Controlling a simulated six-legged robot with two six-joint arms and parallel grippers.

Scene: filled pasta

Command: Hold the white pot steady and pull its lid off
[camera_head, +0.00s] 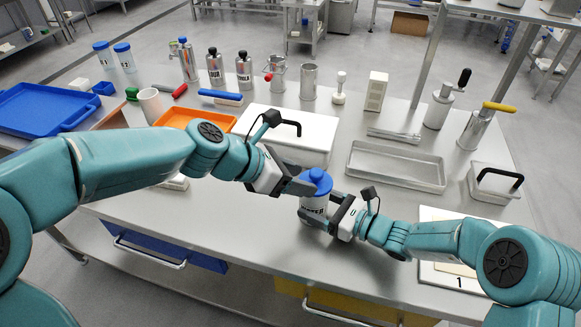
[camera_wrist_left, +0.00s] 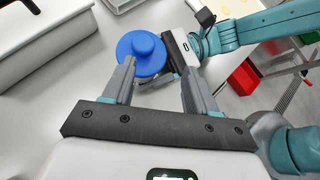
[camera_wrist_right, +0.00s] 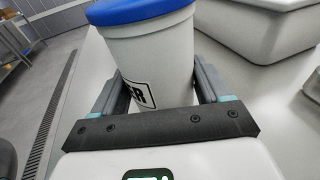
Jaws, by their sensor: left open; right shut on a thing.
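The white pot (camera_head: 313,204) stands upright near the front of the steel table, with a dark-lettered label on its side. Its blue lid (camera_head: 317,181) with a round knob sits on top. My right gripper (camera_head: 328,213) is shut on the pot's body from the right. In the right wrist view its fingers lie on both sides of the white pot (camera_wrist_right: 155,60), below the blue rim (camera_wrist_right: 135,10). My left gripper (camera_head: 305,186) is open at lid height. In the left wrist view the blue lid (camera_wrist_left: 141,52) lies at its fingertips, nearer the left finger; contact is unclear.
A large white lidded box (camera_head: 305,135) with a black handle stands behind the pot. A steel tray (camera_head: 397,168) lies to the right, and an orange tray (camera_head: 200,117) is behind my left arm. Bottles and canisters line the back. The table front is fairly clear.

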